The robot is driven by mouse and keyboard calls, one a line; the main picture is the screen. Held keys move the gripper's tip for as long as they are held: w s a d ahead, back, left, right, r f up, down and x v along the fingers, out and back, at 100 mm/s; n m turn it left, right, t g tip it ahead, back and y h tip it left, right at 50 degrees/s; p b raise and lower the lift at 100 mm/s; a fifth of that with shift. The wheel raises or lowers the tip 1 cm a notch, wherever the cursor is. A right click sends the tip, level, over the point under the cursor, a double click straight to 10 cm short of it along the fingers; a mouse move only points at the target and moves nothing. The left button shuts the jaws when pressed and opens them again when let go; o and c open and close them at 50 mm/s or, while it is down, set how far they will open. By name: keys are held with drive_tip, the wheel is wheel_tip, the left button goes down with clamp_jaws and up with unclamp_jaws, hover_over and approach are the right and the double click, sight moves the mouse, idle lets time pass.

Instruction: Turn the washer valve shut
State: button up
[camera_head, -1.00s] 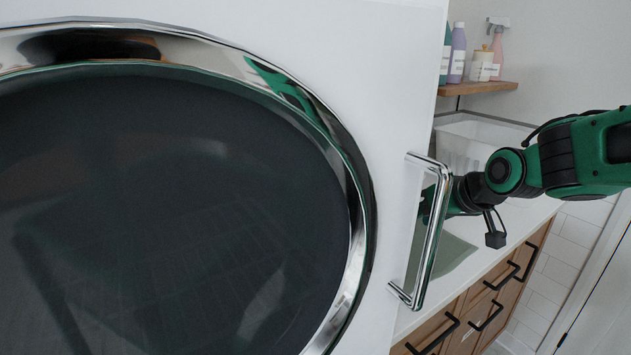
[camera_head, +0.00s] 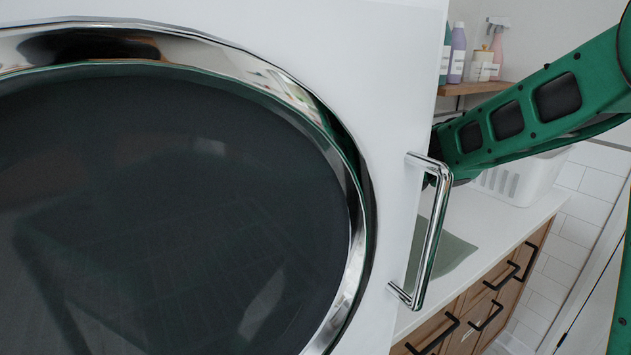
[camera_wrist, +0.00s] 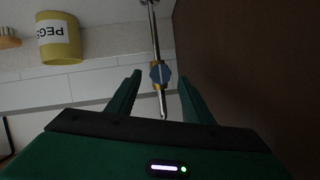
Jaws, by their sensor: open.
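In the wrist view, my gripper (camera_wrist: 158,92) is open, with one green finger on each side. The washer valve (camera_wrist: 160,73) has a blue handle with brass-coloured parts on a thin metal pipe. It stands between and a little beyond my fingertips in the picture; I cannot tell whether they touch it. In the head view, the white washer (camera_head: 395,100) with its large round dark door (camera_head: 170,210) fills the left side. My green arm reaches behind the washer's right edge, which hides my gripper and the valve there.
A chrome handle (camera_head: 430,235) stands out from the washer's right edge, close to my arm. A white basket (camera_head: 515,180) and a green cloth (camera_head: 448,250) lie on the counter (camera_head: 490,225). A yellow peg tub (camera_wrist: 60,40) shows in the wrist view. Bottles stand on a shelf (camera_head: 475,88).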

drive_tip(key=shift+x, duration=1.3)
drive_tip(key=c, duration=1.1)
drive_tip(key=shift+d, duration=0.1)
drive_tip(key=shift+o, duration=0.3)
drive_tip(key=shift+w, duration=0.1)
drive_tip(key=shift+w+d+f+m+y, duration=0.25)
drive_tip(key=shift+m+y, duration=0.9)
drive_tip(key=shift+m, duration=1.25)
drive_tip(key=shift+s+d+f+m+y, duration=0.1)
drive_tip(key=shift+f+m+y, duration=0.25)
drive_tip(key=shift+m+y, duration=1.4)
drive_tip(key=shift+w+d+f+m+y, duration=0.2)
drive_tip(key=shift+m+y, duration=0.3)
drive_tip(key=shift+m, duration=2.55)
drive_tip(key=shift+s+t, duration=0.1)
drive_tip(key=shift+t, duration=0.2)
